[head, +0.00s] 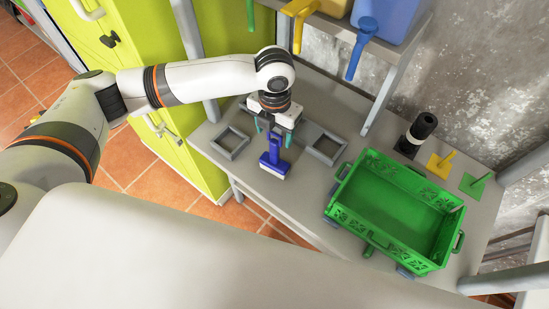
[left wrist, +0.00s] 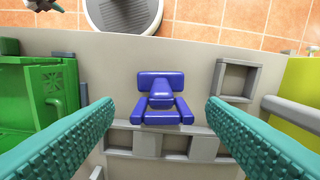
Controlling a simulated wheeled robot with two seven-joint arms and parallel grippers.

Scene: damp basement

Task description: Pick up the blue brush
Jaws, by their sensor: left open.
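The blue brush (head: 272,155) stands on the grey table near its front edge, with a pale strip along its lower side. My left gripper (head: 273,131) is above and just behind it, pointing down, with teal fingers spread and nothing held. In the left wrist view the brush (left wrist: 160,88) lies centred between the two open fingers (left wrist: 161,112), with a clear gap on each side. The gripper is not seen touching it. My right gripper is in neither view.
A green crate (head: 357,198) stands right of the brush. Grey square frames (head: 230,143) lie beside and behind it. A black cylinder (head: 420,128) stands further back. A blue handle (head: 361,47) and a yellow one (head: 298,30) hang from the shelf above. A lime cabinet (head: 178,164) is on the left.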

